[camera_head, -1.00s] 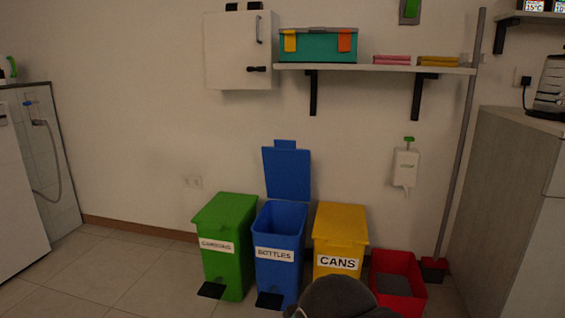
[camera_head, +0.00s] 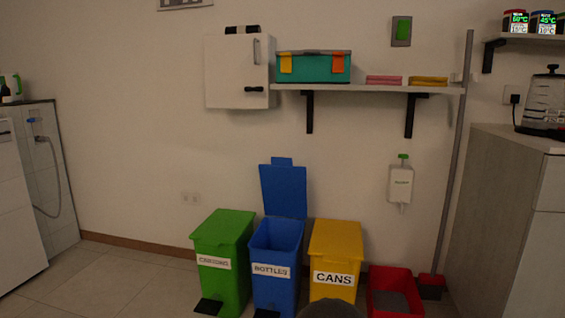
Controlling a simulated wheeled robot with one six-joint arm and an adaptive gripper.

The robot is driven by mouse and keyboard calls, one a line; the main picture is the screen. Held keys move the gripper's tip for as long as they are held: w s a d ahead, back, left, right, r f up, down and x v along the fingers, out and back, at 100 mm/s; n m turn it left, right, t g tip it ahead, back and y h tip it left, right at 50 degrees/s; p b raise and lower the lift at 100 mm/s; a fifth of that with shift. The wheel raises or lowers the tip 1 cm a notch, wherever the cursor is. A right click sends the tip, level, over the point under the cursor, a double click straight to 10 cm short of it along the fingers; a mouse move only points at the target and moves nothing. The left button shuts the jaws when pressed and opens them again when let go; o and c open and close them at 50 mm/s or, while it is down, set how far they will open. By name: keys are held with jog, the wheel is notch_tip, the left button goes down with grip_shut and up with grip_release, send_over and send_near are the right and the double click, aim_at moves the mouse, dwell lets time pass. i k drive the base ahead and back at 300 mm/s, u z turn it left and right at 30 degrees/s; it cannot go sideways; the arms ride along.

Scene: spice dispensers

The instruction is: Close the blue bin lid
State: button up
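The blue bin (camera_head: 275,262), labelled BOTTLES, stands on the floor between a green bin and a yellow bin. Its blue lid (camera_head: 284,190) is open and stands upright behind the bin's mouth, near the wall. A black pedal (camera_head: 266,313) shows at its base, at the picture's lower edge. A dark rounded part of my arm (camera_head: 328,309) shows at the bottom edge, in front of the yellow bin. My gripper's fingers are not visible.
The green bin (camera_head: 222,255) and the yellow bin (camera_head: 336,250), labelled CANS, have shut lids. A red tub (camera_head: 393,281) stands to the right. A shelf (camera_head: 365,88) and white cabinet (camera_head: 236,72) are above. The floor at left (camera_head: 110,275) is clear.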

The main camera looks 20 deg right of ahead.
aim_at(284, 185)
jog(key=k, duration=1.2)
jog(key=z, duration=0.7)
jog(key=i, duration=0.75)
jog(key=z, duration=0.65)
jog(key=i, duration=0.85)
jog(key=u, duration=0.8)
jog(key=i, duration=0.55)
jog(key=u, duration=0.5)
